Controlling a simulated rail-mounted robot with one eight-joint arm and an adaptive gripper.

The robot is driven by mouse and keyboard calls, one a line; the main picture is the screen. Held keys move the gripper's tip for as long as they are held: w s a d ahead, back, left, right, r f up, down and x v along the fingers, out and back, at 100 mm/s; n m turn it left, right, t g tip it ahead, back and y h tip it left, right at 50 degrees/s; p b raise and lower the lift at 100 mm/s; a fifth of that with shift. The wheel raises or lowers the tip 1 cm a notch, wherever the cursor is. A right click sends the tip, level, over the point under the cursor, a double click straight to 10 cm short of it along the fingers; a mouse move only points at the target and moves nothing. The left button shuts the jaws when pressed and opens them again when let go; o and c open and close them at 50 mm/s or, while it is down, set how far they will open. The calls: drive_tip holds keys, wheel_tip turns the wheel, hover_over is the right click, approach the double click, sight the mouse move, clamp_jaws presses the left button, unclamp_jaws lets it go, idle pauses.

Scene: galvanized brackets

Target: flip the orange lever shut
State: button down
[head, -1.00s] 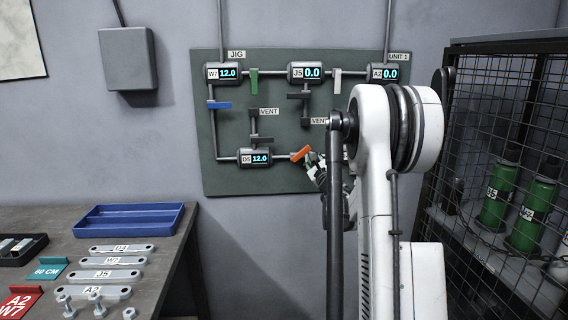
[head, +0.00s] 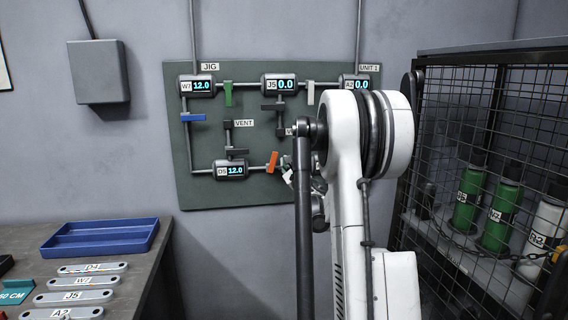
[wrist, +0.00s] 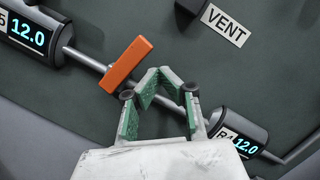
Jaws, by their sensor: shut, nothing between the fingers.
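The orange lever (head: 272,161) sits on the pipe just right of the D5 gauge (head: 230,170), low on the green panel. It stands steeply tilted in the head view. In the wrist view the lever (wrist: 126,64) lies crosswise to the pipe. My gripper (wrist: 158,72) is shut and empty, its green-padded fingertips over the pipe just right of the lever, with a small gap showing. In the head view my gripper (head: 289,177) is partly hidden by my arm.
A gauge reading 12.0 (wrist: 240,140) is at the pipe's right end. A VENT label (wrist: 224,25) is above. Green, white, blue and dark levers are elsewhere on the panel (head: 200,140). A mesh cage (head: 480,120) with bottles stands right; a bench with a blue tray (head: 100,238) is left.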

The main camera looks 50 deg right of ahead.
drive_tip(key=s+a+f, duration=0.1)
drive_tip(key=s, duration=1)
drive_tip(key=shift+a+f+p, duration=0.2)
drive_tip(key=shift+a+p, duration=0.1)
drive_tip(key=shift+w, duration=0.1)
drive_tip(key=w+a+r+m+g+h, duration=0.1)
drive_tip(key=w+a+r+m+g, duration=0.1)
drive_tip(key=a+r+m, duration=0.65)
drive_tip(key=s+a+f+m+g+y+p, duration=0.1)
drive_tip(key=s+a+f+m+g, duration=0.15)
drive_tip(key=a+m, duration=1.25)
drive_tip(key=s+a+f+m+g+y, duration=0.2)
drive_tip(key=s+a+f+m+y, duration=0.1)
drive_tip(key=s+a, duration=0.4)
drive_tip(key=s+a+f+m+g+y+p, duration=0.1)
drive_tip(key=s+a+f+m, duration=0.4)
drive_tip(key=a, duration=0.8)
drive_tip(key=s+a+f+m+g+y, duration=0.3)
drive_tip(key=s+a+f+m+y, duration=0.1)
drive_tip(key=s+a+m, duration=0.3)
drive_tip(key=s+a+y, duration=0.1)
drive_tip(key=s+a, duration=0.1)
drive_tip(key=a, duration=0.2)
drive_tip(key=shift+f+p, duration=0.3)
drive_tip(key=shift+p, duration=0.05)
